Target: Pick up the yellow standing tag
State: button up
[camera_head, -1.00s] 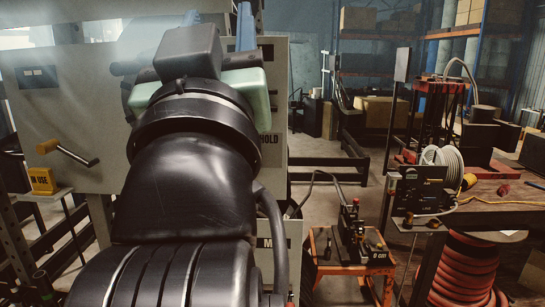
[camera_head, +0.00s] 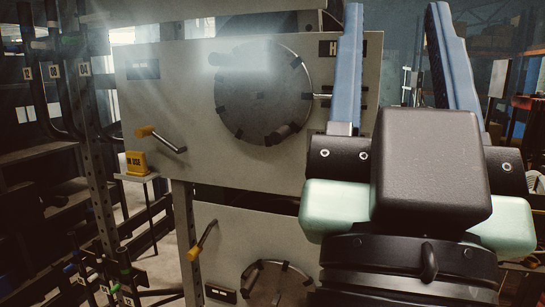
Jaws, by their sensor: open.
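The yellow standing tag (camera_head: 137,163), with dark lettering that reads "IN USE", stands upright on a small pale stand (camera_head: 138,177) at the left, beside the grey machine panel. My gripper (camera_head: 396,25) is at the right, large and close to the camera. Its two blue fingers point up and are wide apart, with nothing between them. The gripper is well to the right of the tag and apart from it. Nothing hides the tag's front.
The grey machine panel (camera_head: 200,100) carries a round dark disc (camera_head: 262,97) and a yellow-ended lever (camera_head: 162,140). A second yellow-handled lever (camera_head: 202,240) is on the lower panel. A dark rack (camera_head: 85,140) with hanging hoses stands left of the tag.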

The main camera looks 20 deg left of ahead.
aim_at(136, 162)
jog(key=j, duration=0.5)
jog(key=i+j+u, duration=0.1)
jog(key=j, duration=0.4)
jog(key=i+j, duration=0.15)
jog(key=j, duration=0.35)
jog(key=i+j+u, duration=0.1)
jog(key=j, duration=0.4)
jog(key=i+j, duration=0.1)
jog(key=j, duration=0.4)
jog(key=i+j+u, duration=0.1)
jog(key=j, duration=0.4)
jog(key=i+j, duration=0.1)
jog(key=j, duration=0.35)
jog(key=i+j+u, duration=0.1)
jog(key=j, duration=0.4)
jog(key=i+l, duration=0.1)
jog(key=l, duration=0.35)
